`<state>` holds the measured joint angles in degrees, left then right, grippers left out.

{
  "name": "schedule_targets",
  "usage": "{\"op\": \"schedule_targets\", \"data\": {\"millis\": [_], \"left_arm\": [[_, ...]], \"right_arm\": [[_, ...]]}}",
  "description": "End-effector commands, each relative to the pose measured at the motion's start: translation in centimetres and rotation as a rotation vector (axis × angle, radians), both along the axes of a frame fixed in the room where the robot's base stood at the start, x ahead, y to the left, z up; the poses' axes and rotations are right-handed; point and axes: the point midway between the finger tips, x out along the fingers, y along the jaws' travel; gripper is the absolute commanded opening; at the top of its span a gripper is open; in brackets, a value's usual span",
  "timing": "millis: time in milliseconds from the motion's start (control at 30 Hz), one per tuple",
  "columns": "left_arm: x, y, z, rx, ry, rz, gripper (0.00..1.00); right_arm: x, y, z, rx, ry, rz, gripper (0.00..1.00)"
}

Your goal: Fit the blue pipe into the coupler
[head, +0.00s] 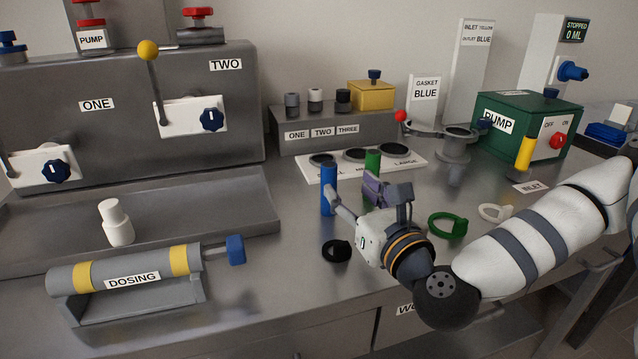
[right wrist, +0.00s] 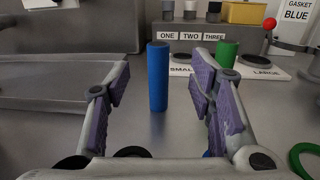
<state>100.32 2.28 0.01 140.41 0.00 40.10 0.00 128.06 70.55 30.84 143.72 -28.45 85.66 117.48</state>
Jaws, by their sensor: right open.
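The blue pipe (head: 328,190) stands upright on the steel bench, in front of the hole plate. It also shows upright in the right wrist view (right wrist: 158,80). My right gripper (head: 351,192) is open and empty. In the right wrist view its purple-padded fingers (right wrist: 160,92) stand on either side of the pipe's line, with the pipe just ahead, apparently untouched. A grey round fitting (head: 454,149) with a red-ball lever stands at the back right; it may be the coupler, but I cannot tell for sure. My left gripper is out of view.
A green pipe (head: 373,162) stands at the hole plate (head: 412,161). Black (head: 336,251), green (head: 447,226) and white (head: 495,212) ring clamps lie on the bench. The green pump (head: 541,112) is at right. The dosing cylinder (head: 130,275) and white bottle (head: 116,226) are at left.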

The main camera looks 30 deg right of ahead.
Motion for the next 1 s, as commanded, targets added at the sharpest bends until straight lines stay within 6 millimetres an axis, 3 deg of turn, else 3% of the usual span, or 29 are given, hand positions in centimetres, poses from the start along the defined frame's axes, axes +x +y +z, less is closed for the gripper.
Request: {"op": "schedule_targets", "data": {"millis": [33, 133, 400, 600, 833, 1000], "left_arm": [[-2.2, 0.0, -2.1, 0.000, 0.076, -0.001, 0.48], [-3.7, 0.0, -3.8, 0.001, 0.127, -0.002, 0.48], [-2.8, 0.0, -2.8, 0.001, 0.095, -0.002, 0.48], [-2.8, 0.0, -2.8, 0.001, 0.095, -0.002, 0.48], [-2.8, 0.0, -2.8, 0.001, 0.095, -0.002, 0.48], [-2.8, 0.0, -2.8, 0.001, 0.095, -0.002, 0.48]], "right_arm": [[1.1, -0.2, -2.7, 0.000, 0.037, -0.004, 0.49], [2.6, -0.5, -2.5, 0.001, 0.032, -0.002, 0.49], [6.4, -0.9, -0.5, -0.007, 0.013, 0.002, 0.49], [9.6, -1.4, -0.6, -0.005, 0.018, 0.001, 0.49], [9.8, -1.4, -0.6, -0.003, 0.019, 0.001, 0.49], [9.8, -1.4, -0.6, -0.003, 0.019, 0.001, 0.13]]}}
